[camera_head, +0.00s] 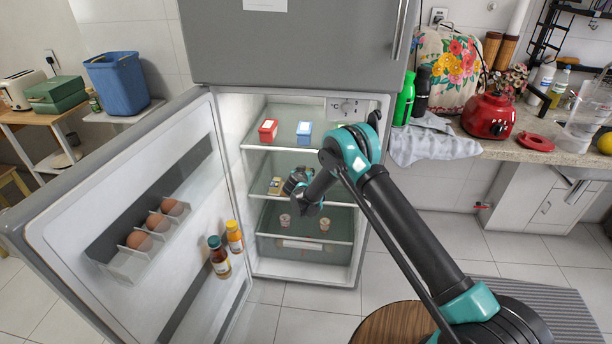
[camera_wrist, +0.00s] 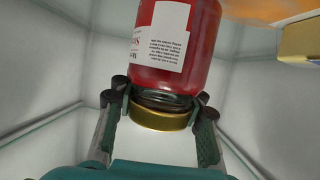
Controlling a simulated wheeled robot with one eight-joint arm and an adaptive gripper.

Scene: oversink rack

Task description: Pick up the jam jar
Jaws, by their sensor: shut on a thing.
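The jam jar (camera_wrist: 172,45) fills the upper middle of the wrist view. It is red with a white label and a gold lid (camera_wrist: 160,115), and the lid points toward my gripper. My gripper (camera_wrist: 162,99) has one finger on each side of the jar's neck and lid, shut on it. In the head view my gripper (camera_head: 298,184) is inside the open fridge, around the middle shelf. I cannot make out the jar there; my gripper and arm cover that area. Whether the jar touches the shelf is not clear.
A small yellow box (camera_head: 275,186) stands left of my gripper. Red (camera_head: 268,130) and blue (camera_head: 304,132) boxes stand on the shelf above. Two small cups (camera_head: 285,220) are below. The open fridge door (camera_head: 120,190), holding eggs and bottles, is at left.

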